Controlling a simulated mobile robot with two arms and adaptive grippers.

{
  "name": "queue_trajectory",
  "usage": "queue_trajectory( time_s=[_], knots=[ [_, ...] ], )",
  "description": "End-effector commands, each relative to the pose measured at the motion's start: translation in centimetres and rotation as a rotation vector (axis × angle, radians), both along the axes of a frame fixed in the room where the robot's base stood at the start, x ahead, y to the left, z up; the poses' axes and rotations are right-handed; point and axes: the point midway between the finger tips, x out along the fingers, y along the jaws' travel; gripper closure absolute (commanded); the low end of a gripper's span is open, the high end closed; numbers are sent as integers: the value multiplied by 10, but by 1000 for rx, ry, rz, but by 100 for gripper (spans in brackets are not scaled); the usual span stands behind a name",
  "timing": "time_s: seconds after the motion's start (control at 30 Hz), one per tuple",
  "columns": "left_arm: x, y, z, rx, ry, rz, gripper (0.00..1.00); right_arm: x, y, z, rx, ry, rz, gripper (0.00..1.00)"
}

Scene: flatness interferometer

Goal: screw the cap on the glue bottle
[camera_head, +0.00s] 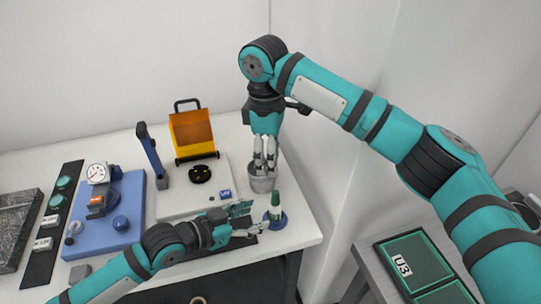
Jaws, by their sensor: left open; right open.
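A small green bottle with a white label (275,213), which looks like the glue bottle, stands upright on a blue round base (283,222) near the table's right front corner. Its top is too small to tell whether a cap sits on it, and I cannot make out a separate cap. My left gripper (262,228) is open, low over the table, with its fingertips just left of the bottle's lower part; I cannot tell whether they touch it. My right gripper (264,164) points down, open, with its fingertips at the mouth of a grey cup (262,185) behind the bottle. The cup's inside is hidden.
Left of the cup stands a pale instrument base (175,205) with an orange-hooded box (192,133). A lower side table (375,243) holds a green tray marked U3 (415,262).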

Motion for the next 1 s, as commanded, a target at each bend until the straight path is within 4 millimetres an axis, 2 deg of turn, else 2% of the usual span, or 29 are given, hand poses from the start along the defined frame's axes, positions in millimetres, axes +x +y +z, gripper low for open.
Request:
queue_trajectory(
  time_s=[0.1, 0.3, 1.0],
  knots=[
    [-13, 16, 8, 2, 1, 0, 47, 0, 0, 0, 0, 0, 0, 54],
    [-24, 29, 15, 0, 1, 1, 47, 0, 0, 0, 0, 0, 0, 54],
    [-25, 30, 16, -1, 1, 1, 47, 0, 0, 0, 0, 0, 0, 54]
  ],
)
